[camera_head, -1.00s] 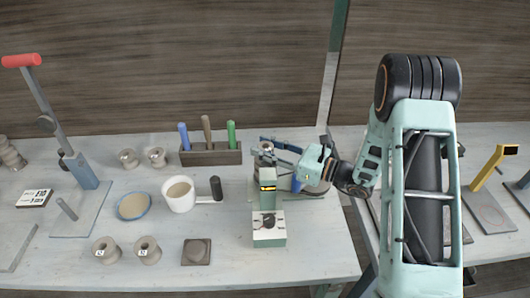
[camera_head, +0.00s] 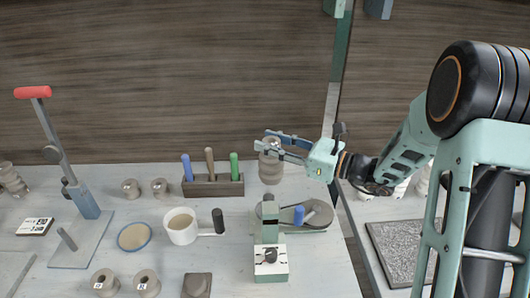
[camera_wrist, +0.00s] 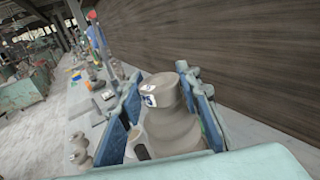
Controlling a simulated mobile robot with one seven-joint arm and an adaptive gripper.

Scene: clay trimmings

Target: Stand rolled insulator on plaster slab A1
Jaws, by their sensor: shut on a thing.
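My gripper (camera_head: 268,142) is shut on a grey-brown ribbed insulator (camera_head: 270,168), held upright in the air above the grey turning stand. In the wrist view the insulator (camera_wrist: 168,118) sits between the two blue fingers and bears a small white label with a dark mark, apparently a 5. A grey speckled slab (camera_head: 408,252) lies on the right-hand table. I cannot read any A1 mark, so I cannot tell whether it is plaster slab A1.
Below my gripper is the turning stand (camera_head: 268,232) with a round grey plate (camera_head: 318,222). A gap separates the two tables.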

